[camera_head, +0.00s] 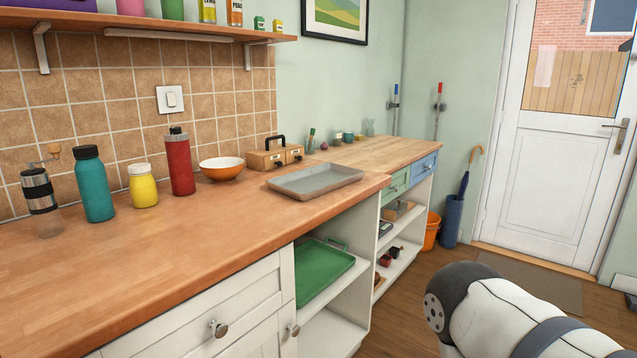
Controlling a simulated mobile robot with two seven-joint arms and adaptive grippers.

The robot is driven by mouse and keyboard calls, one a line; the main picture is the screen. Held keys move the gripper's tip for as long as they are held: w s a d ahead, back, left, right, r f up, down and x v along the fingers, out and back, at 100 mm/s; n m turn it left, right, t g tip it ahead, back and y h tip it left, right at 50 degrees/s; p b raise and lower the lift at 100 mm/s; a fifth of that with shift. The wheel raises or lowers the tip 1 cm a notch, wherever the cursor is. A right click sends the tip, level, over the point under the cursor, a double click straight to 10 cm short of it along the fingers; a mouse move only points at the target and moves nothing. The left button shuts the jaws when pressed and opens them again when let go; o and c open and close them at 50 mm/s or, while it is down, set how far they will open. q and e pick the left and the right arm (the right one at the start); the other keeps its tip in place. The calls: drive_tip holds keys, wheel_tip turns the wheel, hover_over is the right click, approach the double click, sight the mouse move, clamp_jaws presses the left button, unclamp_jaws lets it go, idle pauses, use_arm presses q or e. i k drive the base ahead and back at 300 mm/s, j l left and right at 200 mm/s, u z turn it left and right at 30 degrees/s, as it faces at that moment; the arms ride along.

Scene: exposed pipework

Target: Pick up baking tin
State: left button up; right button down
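A grey, shallow, rectangular baking tin (315,180) lies flat on the wooden worktop, near its front edge and right of the orange bowl. It is empty and nothing touches it from above. A white and dark part of my arm shows at the bottom right, well in front of and below the worktop. Neither of my grippers shows in the head view.
A red bottle (180,162), yellow jar (142,186) and teal bottle (93,184) stand left. A green tray (318,268) lies on the shelf below. The front left worktop is clear.

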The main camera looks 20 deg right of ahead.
sight(305, 184)
drive_tip(key=i+l+u, duration=0.15)
drive_tip(key=l, duration=0.45)
drive_tip(key=i+l+u, duration=0.15)
drive_tip(key=i+l, duration=0.15)
drive_tip(key=l, duration=0.3)
drive_tip(key=i+l+u, duration=0.15)
drive_tip(key=l, duration=0.5)
drive_tip(key=i+l+u, duration=0.15)
drive_tip(key=l, duration=0.5)
drive_tip(key=i+l+u, duration=0.15)
drive_tip(key=l, duration=0.5)
drive_tip(key=l+u, duration=0.15)
drive_tip(key=l, duration=0.5)
drive_tip(key=i, duration=0.05)
